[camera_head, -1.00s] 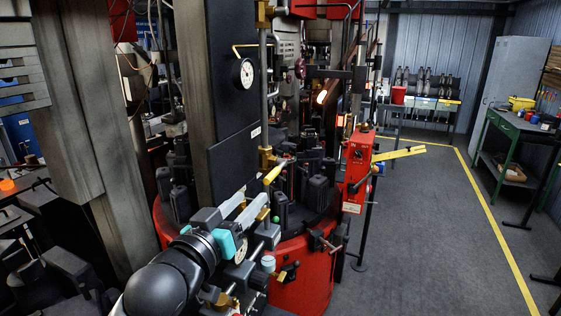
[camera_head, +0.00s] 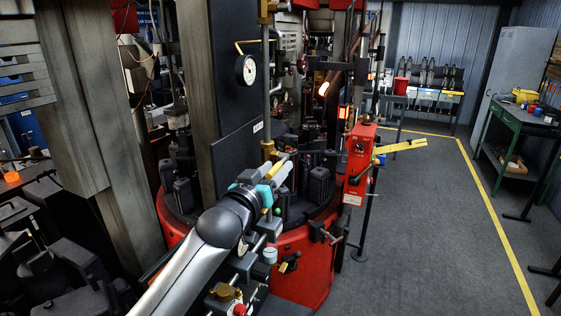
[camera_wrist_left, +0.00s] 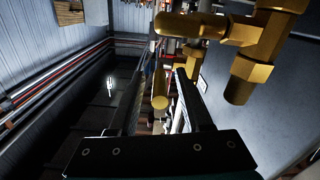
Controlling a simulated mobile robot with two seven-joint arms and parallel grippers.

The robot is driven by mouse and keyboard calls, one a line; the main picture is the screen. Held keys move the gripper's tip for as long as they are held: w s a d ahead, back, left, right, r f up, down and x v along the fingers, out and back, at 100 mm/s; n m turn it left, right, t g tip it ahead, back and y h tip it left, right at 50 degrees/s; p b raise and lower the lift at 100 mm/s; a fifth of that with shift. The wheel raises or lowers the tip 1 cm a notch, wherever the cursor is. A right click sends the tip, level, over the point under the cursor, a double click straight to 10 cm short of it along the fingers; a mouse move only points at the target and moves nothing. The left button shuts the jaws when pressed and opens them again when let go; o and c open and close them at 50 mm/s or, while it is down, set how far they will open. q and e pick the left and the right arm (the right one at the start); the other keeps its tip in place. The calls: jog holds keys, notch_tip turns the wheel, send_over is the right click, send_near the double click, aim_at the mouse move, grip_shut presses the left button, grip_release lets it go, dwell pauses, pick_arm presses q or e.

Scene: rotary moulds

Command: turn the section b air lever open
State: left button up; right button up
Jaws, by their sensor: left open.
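My left gripper (camera_head: 279,169) reaches in from the lower left toward the brass valve on the vertical pipe of the dark machine column. Its jaws are open. In the left wrist view, the two dark fingers of the gripper (camera_wrist_left: 165,66) stand apart, with the rounded end of a yellow lever (camera_wrist_left: 160,92) showing between them. I cannot tell whether either finger touches it. Brass valve fittings (camera_wrist_left: 252,72) fill the upper right of that view, beside the right finger. The brass valve body (camera_head: 268,150) sits just above the fingers in the head view. My right gripper is not in view.
A pressure gauge (camera_head: 246,69) is on the column above. Dark moulds stand on the red rotary base (camera_head: 300,270) around the arm. A red control box (camera_head: 359,163) with a yellow arm (camera_head: 402,146) stands to the right. Open floor (camera_head: 430,230) lies beyond it.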

aim_at(281, 160)
pick_arm(q)
jog(key=shift+x, duration=1.6)
grip_shut()
dwell(0.4)
